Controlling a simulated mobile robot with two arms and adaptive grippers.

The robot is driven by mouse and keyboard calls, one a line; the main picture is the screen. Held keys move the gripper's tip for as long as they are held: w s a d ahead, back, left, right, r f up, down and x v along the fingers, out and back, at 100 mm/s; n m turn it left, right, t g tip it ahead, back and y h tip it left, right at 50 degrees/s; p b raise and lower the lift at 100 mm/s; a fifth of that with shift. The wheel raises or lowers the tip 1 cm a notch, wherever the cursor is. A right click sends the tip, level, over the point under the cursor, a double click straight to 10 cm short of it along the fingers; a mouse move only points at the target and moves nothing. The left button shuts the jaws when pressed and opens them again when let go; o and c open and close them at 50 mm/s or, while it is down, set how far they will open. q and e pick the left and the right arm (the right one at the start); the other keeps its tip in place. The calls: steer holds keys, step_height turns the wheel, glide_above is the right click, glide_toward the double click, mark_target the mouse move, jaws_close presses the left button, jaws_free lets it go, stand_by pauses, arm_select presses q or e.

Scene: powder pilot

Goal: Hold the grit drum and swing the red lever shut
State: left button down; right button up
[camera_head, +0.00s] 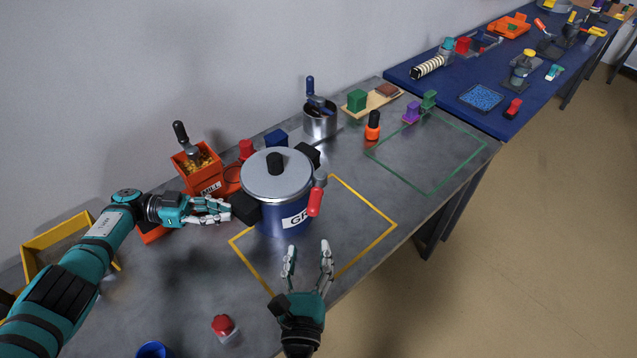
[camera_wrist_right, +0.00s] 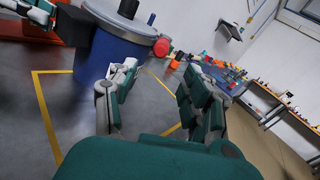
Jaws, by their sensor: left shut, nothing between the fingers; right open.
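The grit drum (camera_head: 283,200) is a blue pot with a grey lid, a black lid knob and a partly visible "GR" label. It stands upright, partly inside a yellow outline. It also shows in the right wrist view (camera_wrist_right: 112,52). The red lever (camera_head: 315,202) hangs down at the drum's right side; its red end (camera_wrist_right: 161,47) faces the right wrist camera. My left gripper (camera_head: 229,209) is shut and empty, right beside the drum's black left handle (camera_head: 246,209); I cannot tell whether they touch. My right gripper (camera_head: 308,248) is open and empty, in front of the drum below the lever.
An orange mill box (camera_head: 198,172) stands behind my left gripper. A metal pot (camera_head: 320,120) and an orange bottle (camera_head: 373,126) stand behind the drum. A red-topped item (camera_head: 223,325) is at the front left. The green-outlined area (camera_head: 428,155) on the right is mostly clear.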

mark_target(317, 193)
steer(key=shift+c, duration=0.4)
steer(key=shift+m, duration=0.3)
steer(key=c, duration=0.4)
steer(key=m, duration=0.2)
steer(key=shift+w+d+f+m, duration=0.1)
steer(key=shift+w+d+m, duration=0.05)
steer(key=shift+d+m, duration=0.2)
steer(key=c, duration=0.5)
steer(key=m, duration=0.4)
steer(key=d+m+y, duration=0.1)
steer(key=m, duration=0.1)
steer(key=shift+w+f+m, duration=0.1)
steer(key=shift+w+m, duration=0.15)
steer(key=shift+w, duration=0.05)
jaws_close()
steer(key=w+d+m+y, duration=0.1)
steer(key=w+m, duration=0.3)
steer(key=m, duration=0.8)
steer(key=w+d+m+y, duration=0.2)
steer(key=w+m, duration=0.3)
steer(key=m, duration=0.8)
steer(key=shift+w+d+r+m, duration=0.15)
steer(key=shift+d+r+m, duration=0.05)
steer(key=shift+r+m, duration=0.15)
